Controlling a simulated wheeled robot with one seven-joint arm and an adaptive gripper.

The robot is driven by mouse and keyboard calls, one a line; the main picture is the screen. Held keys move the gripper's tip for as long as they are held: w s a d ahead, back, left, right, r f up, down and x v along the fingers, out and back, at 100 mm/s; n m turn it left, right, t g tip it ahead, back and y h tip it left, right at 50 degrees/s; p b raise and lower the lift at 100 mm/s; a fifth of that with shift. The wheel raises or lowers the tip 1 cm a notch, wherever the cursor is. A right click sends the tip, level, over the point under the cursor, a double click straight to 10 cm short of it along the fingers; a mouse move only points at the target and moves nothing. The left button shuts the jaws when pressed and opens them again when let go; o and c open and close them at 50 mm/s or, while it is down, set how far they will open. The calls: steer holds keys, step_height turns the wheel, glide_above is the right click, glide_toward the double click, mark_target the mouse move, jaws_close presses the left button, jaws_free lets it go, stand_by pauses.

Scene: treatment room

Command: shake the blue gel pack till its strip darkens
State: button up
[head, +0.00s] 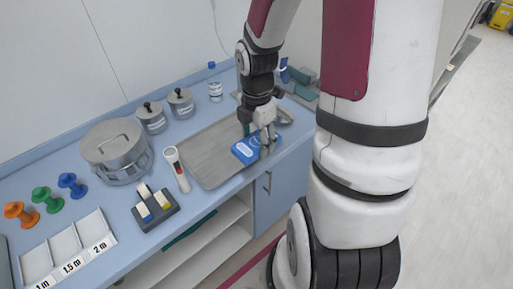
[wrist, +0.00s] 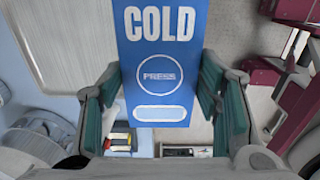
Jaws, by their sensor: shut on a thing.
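The blue gel pack (head: 252,148) is in my gripper (head: 262,137), over the right end of the metal tray in the head view. In the wrist view the pack (wrist: 160,45) shows the words COLD and PRESS. Its strip (wrist: 160,113) near the lower edge is pale whitish-blue. My gripper (wrist: 160,108) is shut on the pack, with a green-padded finger at each side. The far end of the pack runs out of the top of the wrist view.
The metal tray (head: 203,165) looks bare on the blue counter. A thermometer-like white device (head: 176,168), a lidded steel pot (head: 117,152), two lidded jars (head: 152,117) and a small bottle (head: 215,88) stand nearby. A dark block with vials (head: 156,208) sits at the front edge.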

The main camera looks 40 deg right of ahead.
steer(key=shift+s+a+f, duration=0.1)
steer(key=shift+s, duration=0.05)
steer(key=shift+f, duration=2.6)
step_height(320, 180, up, 6)
steer(key=shift+f, duration=0.4)
step_height(320, 180, down, 6)
steer(key=shift+r, duration=0.2)
stand_by(0.9)
